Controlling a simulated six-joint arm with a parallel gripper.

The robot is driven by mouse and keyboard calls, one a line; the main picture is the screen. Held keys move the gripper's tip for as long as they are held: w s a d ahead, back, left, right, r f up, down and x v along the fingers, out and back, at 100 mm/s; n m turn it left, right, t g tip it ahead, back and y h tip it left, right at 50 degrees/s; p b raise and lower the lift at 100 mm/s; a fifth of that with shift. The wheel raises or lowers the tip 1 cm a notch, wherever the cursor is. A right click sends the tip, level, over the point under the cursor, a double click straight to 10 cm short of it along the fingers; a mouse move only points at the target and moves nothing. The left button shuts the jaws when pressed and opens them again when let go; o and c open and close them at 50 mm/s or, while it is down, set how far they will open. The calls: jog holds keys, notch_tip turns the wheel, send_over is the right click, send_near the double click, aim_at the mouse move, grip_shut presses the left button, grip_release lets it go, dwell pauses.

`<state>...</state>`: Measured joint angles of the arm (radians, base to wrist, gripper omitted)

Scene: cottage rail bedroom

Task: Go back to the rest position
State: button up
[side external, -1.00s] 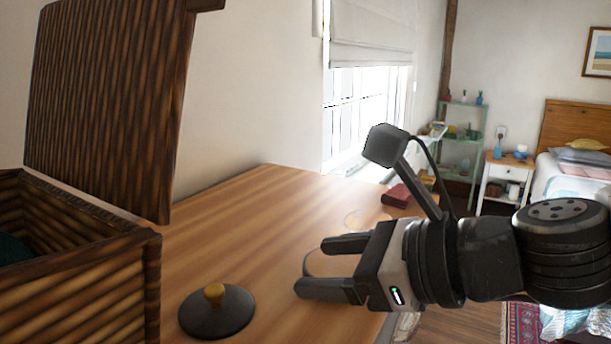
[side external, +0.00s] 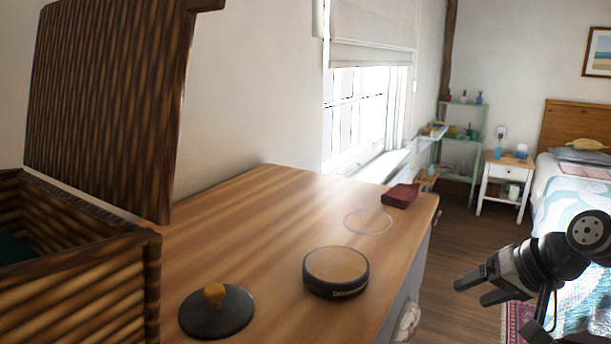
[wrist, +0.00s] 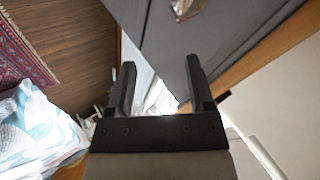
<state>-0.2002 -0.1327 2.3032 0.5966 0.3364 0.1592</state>
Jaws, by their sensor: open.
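My gripper (side external: 473,291) is at the lower right of the side view, out past the right edge of the wooden dresser top (side external: 290,200). It is open and nothing shows between its fingers. In the wrist view my gripper (wrist: 157,85) also shows two spread fingers with an empty gap. It touches nothing that I can see.
On the dresser are a black lid with a yellow knob (side external: 217,312), a round dark-sided box (side external: 336,272), a thin clear ring (side external: 368,222) and a dark red book (side external: 400,195). An open-lidded woven box (side external: 90,275) stands left. A bed (side external: 570,190) is at right.

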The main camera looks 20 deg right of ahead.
jog(key=s+d+f+n+g+h, duration=0.3)
jog(key=s+d+f, duration=0.7)
jog(key=f, duration=0.4)
jog(key=shift+d+n+g+h, duration=0.4)
jog(key=shift+d+n+g, duration=0.3)
jog(key=shift+n, duration=0.5)
